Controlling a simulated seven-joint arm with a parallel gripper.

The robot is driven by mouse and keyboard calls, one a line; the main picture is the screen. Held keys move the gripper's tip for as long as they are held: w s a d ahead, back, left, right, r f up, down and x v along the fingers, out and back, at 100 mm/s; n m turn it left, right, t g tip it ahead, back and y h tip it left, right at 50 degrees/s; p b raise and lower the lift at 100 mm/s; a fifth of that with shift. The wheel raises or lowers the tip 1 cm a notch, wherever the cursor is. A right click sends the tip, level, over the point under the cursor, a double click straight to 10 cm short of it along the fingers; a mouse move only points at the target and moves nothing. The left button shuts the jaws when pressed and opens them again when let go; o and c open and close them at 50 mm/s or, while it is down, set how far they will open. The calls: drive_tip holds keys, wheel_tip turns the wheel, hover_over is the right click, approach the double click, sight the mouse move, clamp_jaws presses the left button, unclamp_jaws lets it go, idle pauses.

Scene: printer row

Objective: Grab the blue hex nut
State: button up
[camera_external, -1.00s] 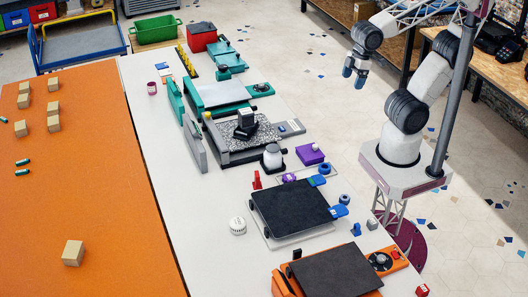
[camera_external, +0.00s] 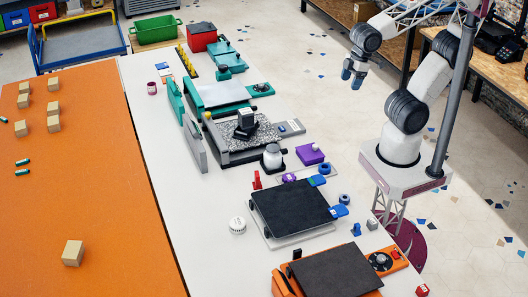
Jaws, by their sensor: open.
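My gripper (camera_external: 353,77) hangs high at the upper right, above the floor beyond the white table's right edge. Its two blue-tipped fingers are apart and hold nothing. Several small blue items are on the table. A blue round piece with a hole (camera_external: 324,169) sits just behind the black-topped printer. A small blue upright piece (camera_external: 356,229) stands farther forward. At this size I cannot tell which one is the hex nut. My gripper is far from all of them.
The white table (camera_external: 165,150) bears a row of printers: a teal one (camera_external: 222,92), one with a speckled bed (camera_external: 229,131), a black-topped one (camera_external: 291,208) and an orange one (camera_external: 335,272).

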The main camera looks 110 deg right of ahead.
drive_tip(key=w+a+f+n+t, duration=0.2)
drive_tip(key=w+f+t, duration=0.1)
drive_tip(key=w+f, duration=0.6)
drive_tip(key=n+t+y, duration=0.5)
drive_tip(key=y, duration=0.1)
hover_over(347, 192)
drive_tip(key=w+d, duration=0.4)
drive_tip(key=d, duration=0.4)
wheel_tip(347, 192, down, 15)
drive_tip(key=shift+s+r, duration=0.1)
drive_tip(key=shift+s, duration=0.05)
drive_tip(key=s+a+f+n+y, duration=0.1)
drive_tip(key=s+a+f+y, duration=0.1)
drive_tip(key=s+a+f+n+y, duration=0.1)
drive_tip(key=s+a+f+y, duration=0.1)
drive_tip(key=s+a+f, duration=0.1)
drive_tip(key=shift+s+a+f+y, duration=0.15)
drive_tip(key=shift+a+f+y, duration=0.15)
drive_tip(key=shift+y, duration=0.1)
drive_tip(key=shift+s+a+y, duration=0.2)
drive_tip(key=shift+s+y, duration=0.05)
drive_tip(key=shift+y, duration=0.05)
drive_tip(key=shift+w, duration=0.1)
drive_tip(key=shift+x, duration=1.25)
drive_tip(key=shift+a, duration=0.15)
